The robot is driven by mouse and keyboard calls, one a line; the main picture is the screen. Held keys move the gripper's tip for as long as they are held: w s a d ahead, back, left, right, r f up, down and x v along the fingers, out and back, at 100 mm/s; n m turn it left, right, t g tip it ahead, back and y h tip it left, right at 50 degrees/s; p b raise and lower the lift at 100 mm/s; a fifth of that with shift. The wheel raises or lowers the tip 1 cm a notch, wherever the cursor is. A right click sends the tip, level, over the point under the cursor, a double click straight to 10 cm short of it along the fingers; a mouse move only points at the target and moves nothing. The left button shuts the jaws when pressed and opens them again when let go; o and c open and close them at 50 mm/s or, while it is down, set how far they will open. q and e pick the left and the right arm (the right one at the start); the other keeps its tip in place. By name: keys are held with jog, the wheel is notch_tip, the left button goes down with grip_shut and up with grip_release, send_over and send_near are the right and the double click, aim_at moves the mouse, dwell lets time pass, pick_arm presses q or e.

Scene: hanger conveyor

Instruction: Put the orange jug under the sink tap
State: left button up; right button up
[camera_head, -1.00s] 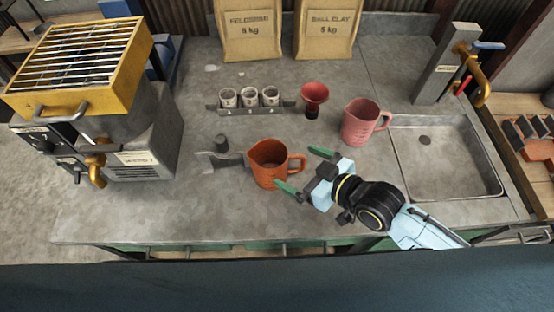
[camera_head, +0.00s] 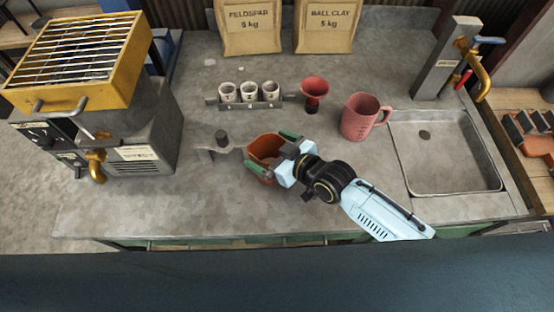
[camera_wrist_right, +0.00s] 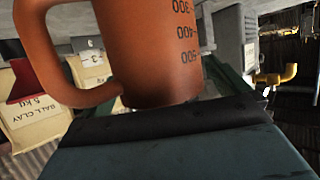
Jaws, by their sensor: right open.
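The orange jug (camera_head: 264,146) stands on the grey worktop left of centre. My right gripper (camera_head: 275,152) is open at the jug, with one green finger by its far right rim and the other near its front left side, partly hidden. In the right wrist view the jug (camera_wrist_right: 150,45) fills the upper middle, with its handle to the left and dark measuring marks upside down. A green finger (camera_wrist_right: 228,80) shows beside it. The brass sink tap (camera_head: 480,78) with a blue lever is at the right, over the sink (camera_head: 445,160). My left gripper is out of view.
A pink jug (camera_head: 360,118) stands between the orange jug and the sink. A red funnel (camera_head: 314,92) and a rack of small cups (camera_head: 249,95) are behind. A grey machine (camera_head: 140,130) stands at the left. The front worktop is clear.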

jog(key=c, duration=1.3)
jog(key=shift+c, duration=0.7)
jog(key=shift+r, duration=0.2)
